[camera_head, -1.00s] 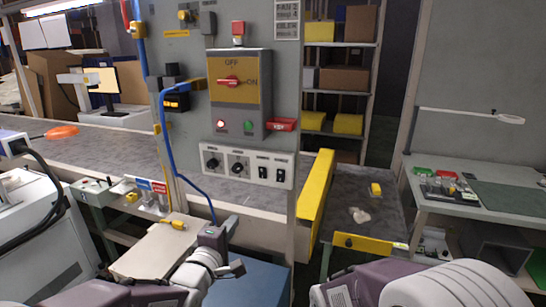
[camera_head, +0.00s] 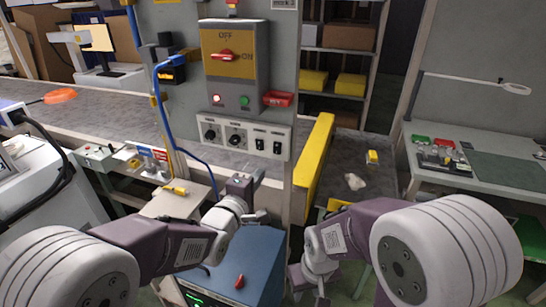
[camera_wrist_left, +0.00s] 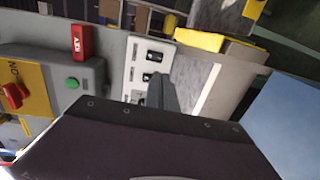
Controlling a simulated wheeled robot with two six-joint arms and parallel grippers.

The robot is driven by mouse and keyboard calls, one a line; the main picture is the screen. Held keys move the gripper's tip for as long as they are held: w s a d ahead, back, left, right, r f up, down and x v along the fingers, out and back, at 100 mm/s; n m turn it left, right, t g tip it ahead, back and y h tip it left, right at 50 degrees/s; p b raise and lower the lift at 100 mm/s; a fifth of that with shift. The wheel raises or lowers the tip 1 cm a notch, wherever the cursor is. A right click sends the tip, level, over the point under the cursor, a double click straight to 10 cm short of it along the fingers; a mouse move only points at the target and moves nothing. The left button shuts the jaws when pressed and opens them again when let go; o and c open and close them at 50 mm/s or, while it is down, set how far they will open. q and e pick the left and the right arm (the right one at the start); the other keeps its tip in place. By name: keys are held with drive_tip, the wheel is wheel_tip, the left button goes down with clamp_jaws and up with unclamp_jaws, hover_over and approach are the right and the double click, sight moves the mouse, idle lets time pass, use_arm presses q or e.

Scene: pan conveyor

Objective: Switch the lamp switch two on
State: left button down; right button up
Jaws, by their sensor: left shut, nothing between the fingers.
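The lamp switches are two black rocker switches on a white strip (camera_head: 247,138) low on the grey panel; the left rocker (camera_head: 259,144) and right rocker (camera_head: 277,148) sit side by side. Which is number two I cannot read. My left gripper (camera_head: 258,177) is shut and empty, just below and in front of the strip, apart from the rockers in the head view. In the left wrist view its dark finger (camera_wrist_left: 160,90) overlaps the strip beside the rockers (camera_wrist_left: 153,66); contact cannot be told. My right gripper (camera_head: 320,286) hangs low right of the panel; its jaws are unclear.
Two rotary knobs (camera_head: 222,134) share the strip. Above is a box with a red rotary handle (camera_head: 225,56), a red key box (camera_head: 278,99) and a green button (camera_head: 244,102). A yellow guard (camera_head: 314,165) stands right of the panel. A blue cabinet (camera_head: 255,262) stands below.

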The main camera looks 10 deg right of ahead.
sight(277, 153)
use_arm(q)
drive_tip(key=p+x, duration=0.2)
drive_tip(key=x, duration=1)
drive_tip(key=shift+d, duration=0.1)
drive_tip(key=shift+w, duration=0.15)
